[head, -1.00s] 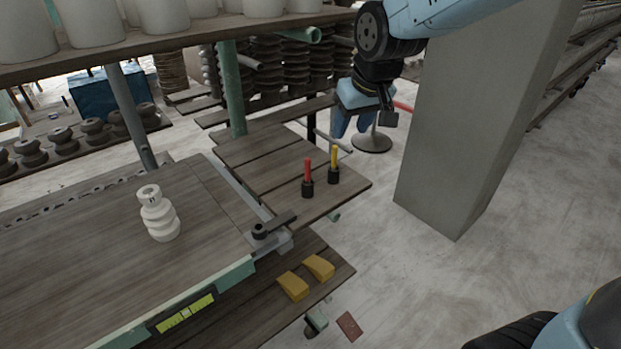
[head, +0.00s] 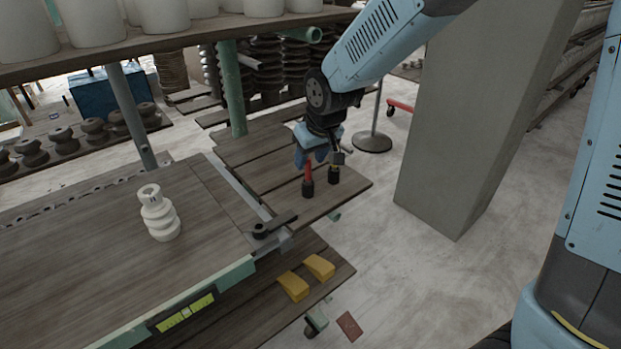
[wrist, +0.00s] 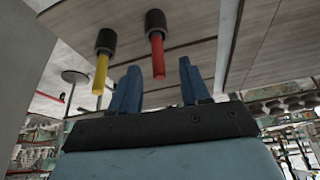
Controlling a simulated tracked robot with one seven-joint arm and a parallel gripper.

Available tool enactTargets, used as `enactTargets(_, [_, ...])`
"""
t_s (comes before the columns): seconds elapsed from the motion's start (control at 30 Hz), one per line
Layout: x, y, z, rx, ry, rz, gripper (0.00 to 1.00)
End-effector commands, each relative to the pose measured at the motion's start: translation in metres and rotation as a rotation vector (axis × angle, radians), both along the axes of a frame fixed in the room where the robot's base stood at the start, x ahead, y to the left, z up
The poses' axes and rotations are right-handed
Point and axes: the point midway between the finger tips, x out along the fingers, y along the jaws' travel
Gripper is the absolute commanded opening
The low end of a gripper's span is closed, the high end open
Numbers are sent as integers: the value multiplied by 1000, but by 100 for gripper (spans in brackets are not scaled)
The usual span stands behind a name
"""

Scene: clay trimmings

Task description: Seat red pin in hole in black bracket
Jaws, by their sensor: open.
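The red pin (head: 308,173) stands upright in a black holder (head: 307,188) on the wooden side shelf. In the wrist view the red pin (wrist: 158,58) appears between my two blue fingers, apart from both. My gripper (head: 311,158) is open, above and around the pin's upper end in the head view; it also shows in the wrist view (wrist: 159,72). The black bracket (head: 280,222) lies at the bench's right corner, left of and nearer than the pin. Its round end (head: 259,230) has a ring; the hole inside is too small to make out.
A yellow pin (wrist: 101,72) in a second black holder (head: 334,176) stands close beside the red one. A white ribbed piece (head: 160,215) stands on the bench. Two yellow blocks (head: 293,286) lie on the lower shelf. A concrete pillar (head: 450,130) rises at right.

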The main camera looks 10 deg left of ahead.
Motion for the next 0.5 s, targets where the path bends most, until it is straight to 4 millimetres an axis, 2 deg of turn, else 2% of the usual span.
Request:
enactTargets(0.17, [3,2,-8,-1,1,0,46])
enactTargets(0.5, [15,11,-43,-1,1,0,46])
